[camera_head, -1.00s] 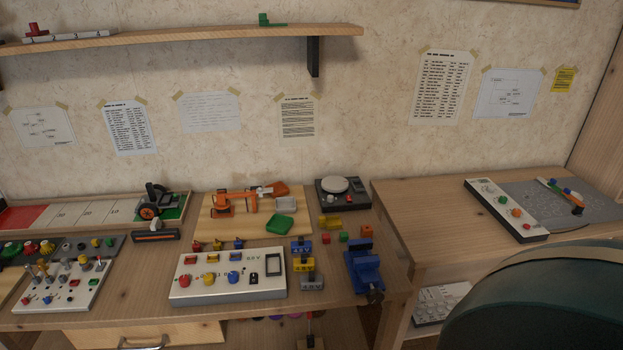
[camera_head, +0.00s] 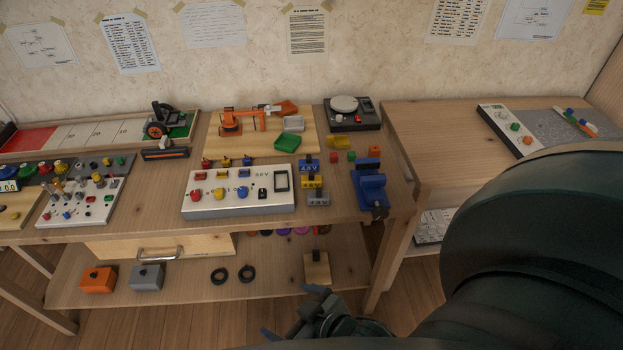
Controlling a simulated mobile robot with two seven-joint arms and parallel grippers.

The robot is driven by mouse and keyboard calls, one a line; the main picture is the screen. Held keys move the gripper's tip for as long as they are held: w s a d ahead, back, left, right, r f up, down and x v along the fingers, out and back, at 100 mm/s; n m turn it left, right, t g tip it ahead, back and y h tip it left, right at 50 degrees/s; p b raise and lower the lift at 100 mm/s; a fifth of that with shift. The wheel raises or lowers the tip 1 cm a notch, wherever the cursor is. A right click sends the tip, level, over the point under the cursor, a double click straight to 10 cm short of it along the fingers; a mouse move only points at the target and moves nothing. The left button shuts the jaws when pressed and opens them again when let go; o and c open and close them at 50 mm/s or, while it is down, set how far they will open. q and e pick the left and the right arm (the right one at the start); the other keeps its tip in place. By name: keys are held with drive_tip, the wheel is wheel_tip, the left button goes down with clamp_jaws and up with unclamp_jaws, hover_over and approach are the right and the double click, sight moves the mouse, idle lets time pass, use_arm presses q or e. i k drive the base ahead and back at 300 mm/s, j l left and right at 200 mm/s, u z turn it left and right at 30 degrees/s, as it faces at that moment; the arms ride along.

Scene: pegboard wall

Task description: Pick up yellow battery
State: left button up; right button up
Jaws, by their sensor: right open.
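The yellow battery (camera_head: 312,182) is a small block with dark lettering on its front. It stands on the wooden workbench between a blue battery (camera_head: 309,164) behind it and a grey battery (camera_head: 318,198) in front. My right gripper (camera_head: 293,312) is low at the bottom middle, in front of the bench, well below the battery and apart from it. Its dark fingers are spread and nothing shows between them. My left gripper is not in view.
A white control panel (camera_head: 238,208) stands just left of the batteries, and a blue vise (camera_head: 370,190) just right. The bench's front edge and lower shelf (camera_head: 200,283) lie near my right gripper. My right arm covers the lower right.

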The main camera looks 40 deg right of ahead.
sight(310, 181)
drive_tip(key=z, duration=1.4)
